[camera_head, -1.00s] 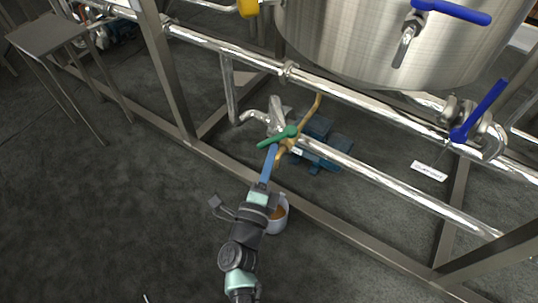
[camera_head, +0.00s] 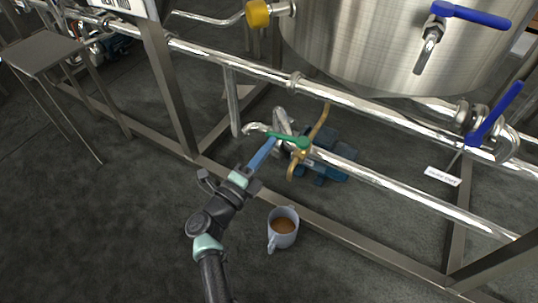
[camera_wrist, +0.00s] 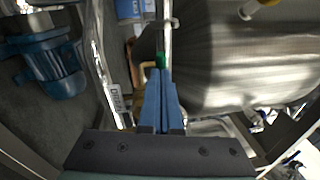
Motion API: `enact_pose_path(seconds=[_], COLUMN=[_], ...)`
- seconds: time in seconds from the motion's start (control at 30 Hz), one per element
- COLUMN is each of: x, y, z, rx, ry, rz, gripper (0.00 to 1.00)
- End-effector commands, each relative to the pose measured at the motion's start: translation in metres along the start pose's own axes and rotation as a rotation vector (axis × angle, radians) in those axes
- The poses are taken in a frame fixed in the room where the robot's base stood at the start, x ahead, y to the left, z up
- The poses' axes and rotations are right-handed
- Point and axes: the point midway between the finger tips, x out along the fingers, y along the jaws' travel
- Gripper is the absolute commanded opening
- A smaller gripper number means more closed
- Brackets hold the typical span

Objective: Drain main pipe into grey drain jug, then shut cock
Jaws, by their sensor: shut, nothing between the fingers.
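The drain cock has a green lever (camera_head: 288,140) on a thin brass pipe (camera_head: 319,122). The lever points left in the head view, roughly crosswise to the brass pipe. The brass spout (camera_head: 292,172) bends down below it. The grey drain jug (camera_head: 283,240) stands upright on the floor below the spout, with brown liquid in it. No stream shows between spout and jug. My gripper (camera_head: 273,143) has its blue fingers together and empty, with the tips at the lever's left end; contact is unclear. In the wrist view the green lever (camera_wrist: 160,60) shows just beyond the fingertips.
A steel main pipe (camera_head: 400,190) and a frame rail (camera_head: 340,230) run behind the jug. A blue pump (camera_head: 335,160) sits behind the cock. The large steel tank (camera_head: 370,50) with a blue-handled valve (camera_head: 470,14) is above.

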Motion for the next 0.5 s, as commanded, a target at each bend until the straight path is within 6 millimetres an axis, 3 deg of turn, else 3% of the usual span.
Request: enact_pose_path(seconds=[0.5], x=[0.015], y=[0.004], z=[0.011], rx=[0.0], ry=[-0.003], rz=[-0.001], gripper=[0.0])
